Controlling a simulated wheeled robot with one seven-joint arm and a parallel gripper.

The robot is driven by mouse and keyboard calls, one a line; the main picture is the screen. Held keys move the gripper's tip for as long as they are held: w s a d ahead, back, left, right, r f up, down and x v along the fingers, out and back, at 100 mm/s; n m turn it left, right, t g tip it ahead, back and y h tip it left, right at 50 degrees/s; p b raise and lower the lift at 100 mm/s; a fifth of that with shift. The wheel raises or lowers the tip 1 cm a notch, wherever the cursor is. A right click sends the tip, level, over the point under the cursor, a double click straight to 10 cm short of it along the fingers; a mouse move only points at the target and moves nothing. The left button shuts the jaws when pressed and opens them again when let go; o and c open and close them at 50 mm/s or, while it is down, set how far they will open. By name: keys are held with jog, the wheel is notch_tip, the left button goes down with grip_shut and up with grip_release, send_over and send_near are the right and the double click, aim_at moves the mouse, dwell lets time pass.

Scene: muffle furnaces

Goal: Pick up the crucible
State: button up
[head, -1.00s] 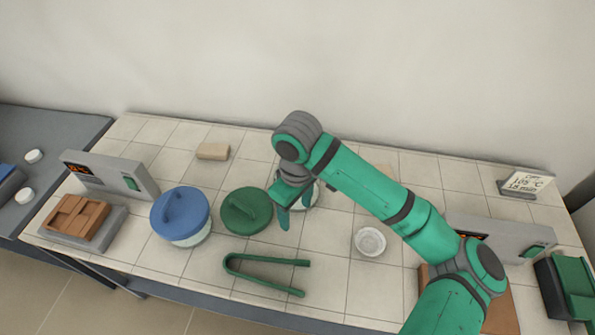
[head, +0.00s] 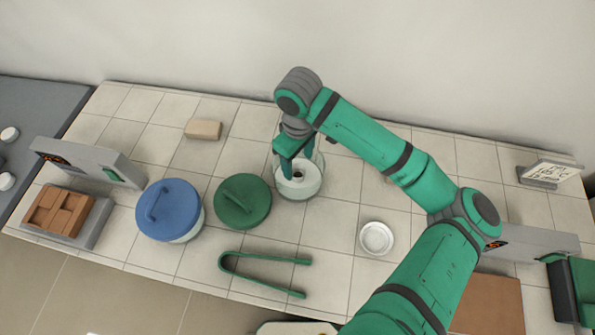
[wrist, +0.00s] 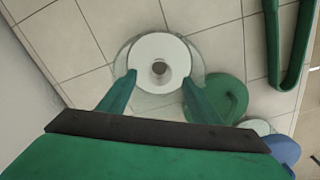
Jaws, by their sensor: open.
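An open glass vessel (head: 312,190) with a white disc (head: 290,189) inside stands right of the green lid. A small round grey-brown piece, apparently the crucible (head: 298,175), sits at the disc's middle. It also shows in the wrist view (wrist: 159,69), between my fingertips and farther down. My gripper (head: 298,168) is open and points down over the vessel. In the wrist view my gripper (wrist: 160,80) has one finger on each side of the small piece, with nothing held. I cannot tell the exact height of the fingertips above the disc.
A green lid (head: 242,202) and a blue-lidded vessel (head: 168,208) stand to the left. Green tongs (head: 262,274) lie in front. A white dish (head: 377,238) is at the right, a tan block (head: 203,129) behind. Bare tiles surround the white dish.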

aim_at(298, 170)
jog(key=shift+w+f, duration=0.1)
jog(key=shift+f, duration=2.85)
jog(key=c, duration=1.1)
jog(key=shift+c, duration=0.2)
jog(key=shift+r, duration=0.2)
